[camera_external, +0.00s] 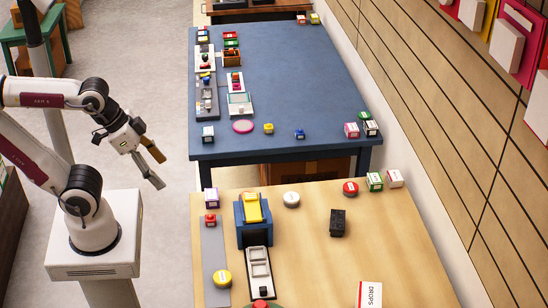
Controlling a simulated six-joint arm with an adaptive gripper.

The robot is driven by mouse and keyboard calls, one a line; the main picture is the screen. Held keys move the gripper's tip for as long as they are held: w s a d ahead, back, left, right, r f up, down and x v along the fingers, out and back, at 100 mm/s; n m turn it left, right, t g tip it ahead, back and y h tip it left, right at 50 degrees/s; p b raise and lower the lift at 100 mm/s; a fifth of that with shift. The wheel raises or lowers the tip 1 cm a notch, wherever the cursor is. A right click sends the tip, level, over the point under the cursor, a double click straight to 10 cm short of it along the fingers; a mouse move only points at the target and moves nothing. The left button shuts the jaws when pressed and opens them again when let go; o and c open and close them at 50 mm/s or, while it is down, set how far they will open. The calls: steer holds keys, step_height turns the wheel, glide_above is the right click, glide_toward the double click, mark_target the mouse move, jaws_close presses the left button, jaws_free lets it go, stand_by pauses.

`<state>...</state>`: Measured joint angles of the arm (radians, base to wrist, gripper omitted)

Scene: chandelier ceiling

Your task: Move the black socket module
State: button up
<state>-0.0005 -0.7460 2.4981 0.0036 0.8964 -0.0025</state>
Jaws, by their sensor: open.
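The black socket module (338,223) lies on the light wooden table, right of the table's middle, with clear wood around it. My gripper (155,168) hangs in the air to the left of both tables, well away from the module. Its two fingers are apart and it holds nothing.
A blue holder with a yellow part (254,218) stands left of the module. Near it are a white round piece (291,200), a red round piece (350,188), small boxes (375,181) and a white-and-red box (369,295). A blue table (290,85) with several small items stands behind.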

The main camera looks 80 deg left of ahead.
steer(key=shift+o, duration=0.9)
steer(key=shift+w+a+r, duration=0.1)
steer(key=shift+w+a, duration=0.15)
steer(key=shift+w, duration=0.25)
steer(key=w+a+r+t+y, duration=0.1)
steer(key=w+a, duration=0.2)
steer(key=w, duration=0.4)
steer(key=w+a+y, duration=0.1)
steer(key=w+a, duration=0.2)
steer(key=w, duration=0.4)
steer(key=m+t+h, duration=0.2)
steer(key=m+h, duration=0.1)
steer(key=h, duration=0.1)
glide_above(332, 218)
steer(key=s+a, duration=0.2)
steer(key=s, duration=0.3)
steer(key=f, duration=2.2)
steer(key=shift+w+d+f, duration=0.1)
steer(key=shift+d+f, duration=0.1)
steer(key=shift+f, duration=0.15)
steer(key=shift+d+f, duration=0.2)
steer(key=shift+f, duration=0.35)
steer(key=shift+w+f, duration=0.1)
steer(key=shift+w, duration=0.05)
steer(key=shift+w+f, duration=0.1)
steer(key=shift+x, duration=3.6)
